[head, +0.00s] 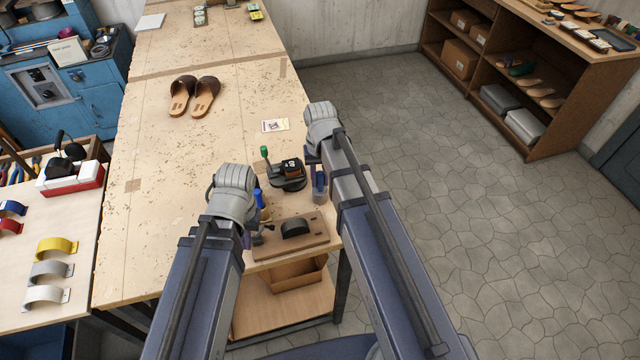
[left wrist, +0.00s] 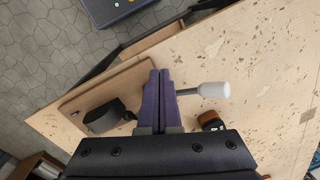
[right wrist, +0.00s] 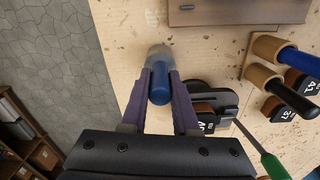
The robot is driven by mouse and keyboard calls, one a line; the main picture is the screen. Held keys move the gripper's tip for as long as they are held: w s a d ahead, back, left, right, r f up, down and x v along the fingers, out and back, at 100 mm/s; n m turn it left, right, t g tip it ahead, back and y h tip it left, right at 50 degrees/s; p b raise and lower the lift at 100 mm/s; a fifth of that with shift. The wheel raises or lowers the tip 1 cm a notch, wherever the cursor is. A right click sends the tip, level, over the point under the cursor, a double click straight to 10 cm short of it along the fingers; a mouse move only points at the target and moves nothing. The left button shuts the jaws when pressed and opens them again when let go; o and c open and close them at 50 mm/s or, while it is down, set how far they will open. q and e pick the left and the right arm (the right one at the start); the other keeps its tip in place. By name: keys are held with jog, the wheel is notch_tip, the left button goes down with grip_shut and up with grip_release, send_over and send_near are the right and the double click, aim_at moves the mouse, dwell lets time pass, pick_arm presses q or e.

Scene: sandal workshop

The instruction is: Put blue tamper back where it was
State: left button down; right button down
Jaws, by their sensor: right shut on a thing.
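The blue tamper (right wrist: 159,88), a blue cylinder with a hazy grey-blue end, is between the fingers of my right gripper (right wrist: 160,82), which is shut on it. In the head view the tamper (head: 320,188) shows upright under my right wrist, near the table's right edge; whether it touches the tabletop is unclear. My left gripper (left wrist: 160,78) has its purple fingers together, over the edge of a wooden board (left wrist: 80,93). A grey rod with a white end (left wrist: 213,90) sticks out beside the fingers; I see no clear grip on it.
A black stand with a green-handled lever (head: 265,153) and a numbered block (head: 292,167) stands close left of the tamper. Sandals (head: 193,97) rest farther back.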

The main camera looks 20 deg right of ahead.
pick_arm(q)
jog(key=shift+f, duration=0.15)
pick_arm(e)
jog(key=shift+f, duration=0.1)
jog(key=c, duration=0.7)
grip_release()
notch_tip(320, 180, up, 12)
jog(key=p, duration=1.2)
jog(key=shift+r, duration=0.2)
pick_arm(q)
notch_tip(320, 180, up, 12)
pick_arm(e)
jog(key=s+a+n, duration=0.1)
jog(key=s+a, duration=0.2)
jog(key=s, duration=0.1)
jog(key=s+a+n, duration=0.2)
jog(key=s+a, duration=0.2)
jog(key=s, duration=0.1)
jog(key=s+a+n+h, duration=0.1)
jog(key=s+a+n, duration=0.1)
jog(key=s, duration=0.3)
jog(key=shift+s+a, duration=0.25)
jog(key=shift+a, duration=0.5)
